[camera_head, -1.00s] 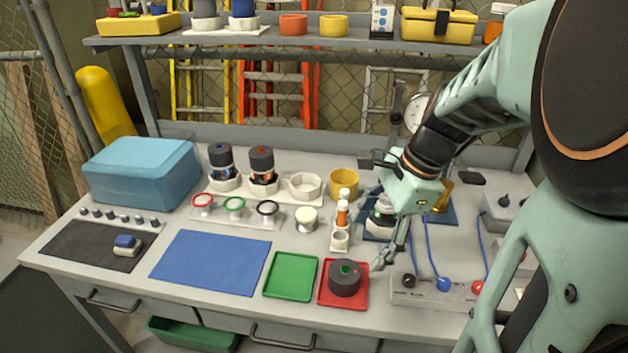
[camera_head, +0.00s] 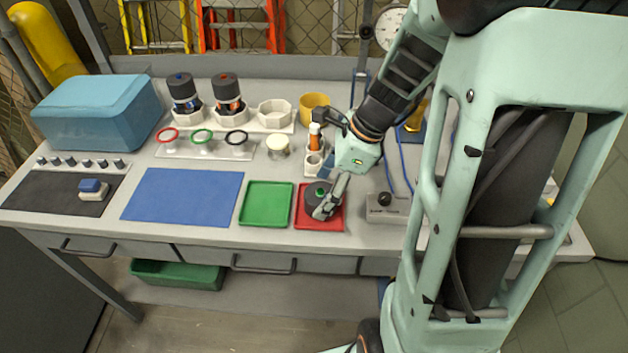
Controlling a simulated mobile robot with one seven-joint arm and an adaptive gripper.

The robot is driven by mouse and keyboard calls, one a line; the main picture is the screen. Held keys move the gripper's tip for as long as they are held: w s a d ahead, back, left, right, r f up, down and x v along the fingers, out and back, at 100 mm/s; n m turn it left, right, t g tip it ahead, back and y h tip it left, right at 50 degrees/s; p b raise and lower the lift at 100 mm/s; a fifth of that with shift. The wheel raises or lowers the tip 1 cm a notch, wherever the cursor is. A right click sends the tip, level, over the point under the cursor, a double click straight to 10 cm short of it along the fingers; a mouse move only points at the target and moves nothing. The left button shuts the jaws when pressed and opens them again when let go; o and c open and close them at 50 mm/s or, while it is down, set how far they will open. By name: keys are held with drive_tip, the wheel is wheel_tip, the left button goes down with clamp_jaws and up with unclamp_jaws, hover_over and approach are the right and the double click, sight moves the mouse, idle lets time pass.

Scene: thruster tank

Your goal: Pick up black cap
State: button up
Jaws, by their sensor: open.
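A round black cap (camera_head: 314,196) with a green mark on top sits on the red tray (camera_head: 332,224) near the table's front edge. My gripper (camera_head: 326,207) is open and low, with its grey fingers at the right side of the cap, pointing down. A finger covers part of the cap. I cannot tell whether the fingers touch it or where the far finger lies.
A green tray (camera_head: 266,204) and a blue mat (camera_head: 183,197) lie to the left. Behind stand an orange-and-white bottle (camera_head: 314,137), a white round piece (camera_head: 278,146), ringed stands, and two black-topped canisters (camera_head: 229,93). A control box (camera_head: 385,207) is right of the red tray.

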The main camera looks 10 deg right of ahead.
drive_tip(key=shift+x, duration=0.85)
drive_tip(key=shift+c, duration=0.2)
drive_tip(key=c, duration=1.2)
drive_tip(key=shift+r, duration=0.2)
